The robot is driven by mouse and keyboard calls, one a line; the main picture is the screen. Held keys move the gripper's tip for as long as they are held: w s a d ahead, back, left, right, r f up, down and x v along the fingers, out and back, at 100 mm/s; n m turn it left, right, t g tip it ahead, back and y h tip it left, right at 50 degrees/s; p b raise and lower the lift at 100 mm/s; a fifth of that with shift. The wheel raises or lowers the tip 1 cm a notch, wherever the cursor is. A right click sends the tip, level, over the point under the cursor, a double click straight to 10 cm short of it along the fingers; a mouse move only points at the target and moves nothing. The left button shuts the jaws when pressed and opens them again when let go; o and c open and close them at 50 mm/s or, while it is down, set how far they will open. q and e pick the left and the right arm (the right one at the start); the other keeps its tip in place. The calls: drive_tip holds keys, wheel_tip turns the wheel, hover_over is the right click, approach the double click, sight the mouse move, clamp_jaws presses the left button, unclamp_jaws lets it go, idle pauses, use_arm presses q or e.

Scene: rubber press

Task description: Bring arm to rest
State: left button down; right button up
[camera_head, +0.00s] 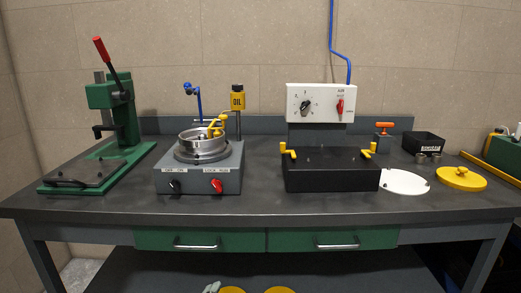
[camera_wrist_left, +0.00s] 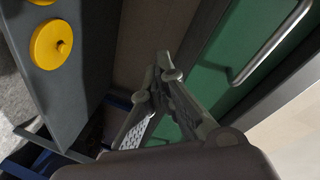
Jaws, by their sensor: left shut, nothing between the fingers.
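My left gripper (camera_wrist_left: 168,68) shows in the left wrist view, its fingers together at the tips with nothing between them. It hangs in the air in front of the workbench, close to a green drawer front (camera_wrist_left: 205,75). In the head view only a small grey piece at the bottom edge, probably this gripper's tip (camera_head: 212,287), shows below the drawers. My right gripper is in neither view.
On the workbench (camera_head: 270,210) stand a green lever press (camera_head: 125,115), a grey mixer unit (camera_head: 200,170) and a black unit (camera_head: 330,170) with a white control box (camera_head: 320,102). A yellow disc (camera_head: 462,179) lies at the right. A lower shelf (camera_head: 350,270) holds yellow discs (camera_wrist_left: 51,44).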

use_arm(q)
drive_tip(key=s+a+f+n+g+y, duration=0.1)
drive_tip(key=s+a+f+n+g, duration=0.15)
drive_tip(key=s+f, duration=0.6)
drive_tip(key=s+a+f+n+g+y, duration=0.1)
drive_tip(key=s+a+f+n+g, duration=0.2)
drive_tip(key=s+f, duration=0.55)
drive_tip(key=s+a+f+n+g+y, duration=0.1)
drive_tip(key=s+f+n+g, duration=0.2)
drive_tip(key=s+f+g, duration=0.55)
drive_tip(key=s+a+f+p, duration=0.1)
drive_tip(key=s+f+p, duration=0.2)
drive_tip(key=s, duration=0.6)
drive_tip(key=s+a+f+n+p, duration=0.1)
drive_tip(key=s+f+p, duration=0.2)
drive_tip(key=s+p, duration=0.5)
drive_tip(key=s+a+f+n+g+p, duration=0.1)
drive_tip(key=s+p, duration=0.4)
drive_tip(key=s, duration=0.5)
drive_tip(key=shift+s+a+f, duration=0.4)
drive_tip(key=shift+a+f, duration=0.2)
drive_tip(key=shift+f, duration=0.35)
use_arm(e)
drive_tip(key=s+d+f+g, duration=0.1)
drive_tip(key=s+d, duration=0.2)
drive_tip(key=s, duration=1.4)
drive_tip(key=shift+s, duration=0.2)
